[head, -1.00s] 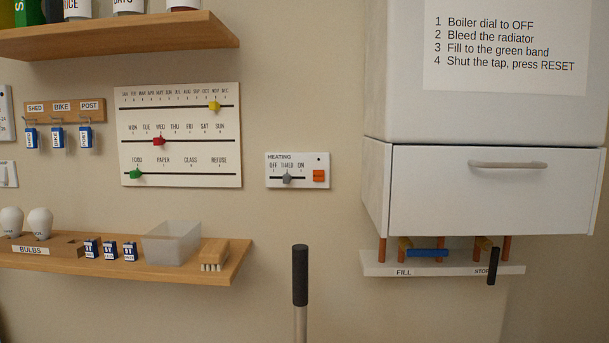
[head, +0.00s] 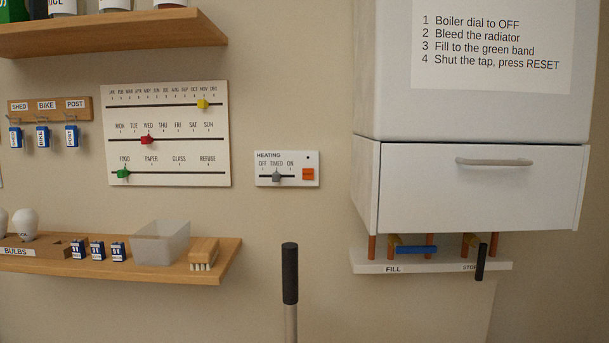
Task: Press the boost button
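The orange button (head: 308,174) sits at the right end of the white heating panel (head: 287,182) on the wall. Any lettering on the button is too small to read. The panel's grey slider (head: 276,176) stands at the middle mark, under TIMED. A small dark dot is above the button. Neither of my grippers shows in the head view.
A dark-handled upright pole (head: 290,273) stands below the panel. The white boiler cabinet (head: 470,188) juts out at the right, with pipes and a blue lever (head: 416,250) beneath. A wooden shelf (head: 222,266) with a translucent bin (head: 160,243) is at lower left.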

